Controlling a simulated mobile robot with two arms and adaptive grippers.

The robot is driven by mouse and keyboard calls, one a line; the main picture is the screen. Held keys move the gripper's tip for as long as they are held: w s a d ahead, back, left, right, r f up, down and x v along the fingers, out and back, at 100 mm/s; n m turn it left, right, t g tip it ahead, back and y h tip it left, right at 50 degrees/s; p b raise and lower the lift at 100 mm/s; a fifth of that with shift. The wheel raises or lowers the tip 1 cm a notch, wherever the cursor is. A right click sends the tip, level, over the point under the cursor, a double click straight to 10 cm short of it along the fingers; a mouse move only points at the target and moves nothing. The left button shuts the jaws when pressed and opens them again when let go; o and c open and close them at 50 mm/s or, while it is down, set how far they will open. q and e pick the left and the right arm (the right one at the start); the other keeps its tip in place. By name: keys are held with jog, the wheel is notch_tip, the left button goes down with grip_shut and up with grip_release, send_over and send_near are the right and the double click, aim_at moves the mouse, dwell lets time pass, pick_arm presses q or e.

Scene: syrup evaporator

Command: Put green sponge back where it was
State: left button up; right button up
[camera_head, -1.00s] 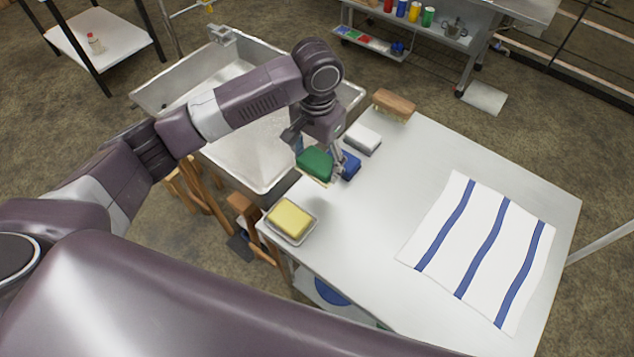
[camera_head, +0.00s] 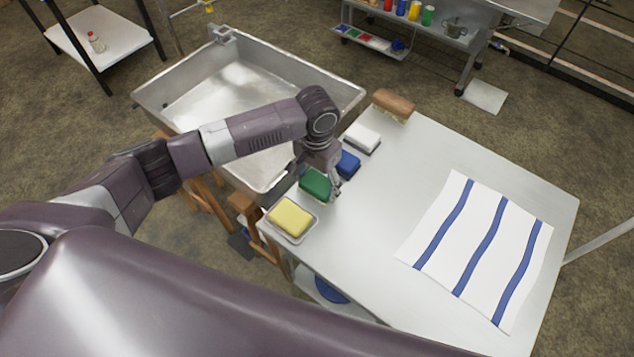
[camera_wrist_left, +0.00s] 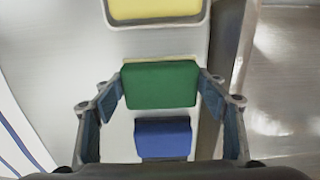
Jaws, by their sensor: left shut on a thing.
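The green sponge (camera_head: 316,183) is at the left edge of the white table (camera_head: 375,225), between a yellow sponge (camera_head: 290,217) and a blue sponge (camera_head: 348,164). My left gripper (camera_head: 318,176) is over it, shut on its two sides. In the left wrist view the green sponge (camera_wrist_left: 160,84) sits between the two fingertips, with the blue sponge (camera_wrist_left: 163,138) nearer and the yellow sponge (camera_wrist_left: 155,8) beyond. The green sponge is low at the table top; whether it touches cannot be told. My right gripper is not in view.
The yellow sponge lies in a small tray (camera_head: 295,238). A white sponge (camera_head: 363,138) and a wooden brush (camera_head: 394,105) continue the row. A metal sink (camera_head: 250,85) adjoins the table's left edge. A striped towel (camera_head: 480,250) lies at right; the table's middle is clear.

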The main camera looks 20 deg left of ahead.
aim_at(317, 184)
pick_arm(q)
jog(key=o, duration=0.9)
jog(key=shift+o, duration=0.5)
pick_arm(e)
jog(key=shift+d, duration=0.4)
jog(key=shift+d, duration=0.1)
pick_arm(q)
notch_tip(317, 184, up, 12)
jog(key=b, duration=0.2)
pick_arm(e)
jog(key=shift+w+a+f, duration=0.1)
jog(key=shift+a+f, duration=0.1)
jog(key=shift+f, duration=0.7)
pick_arm(q)
jog(key=shift+r, duration=0.1)
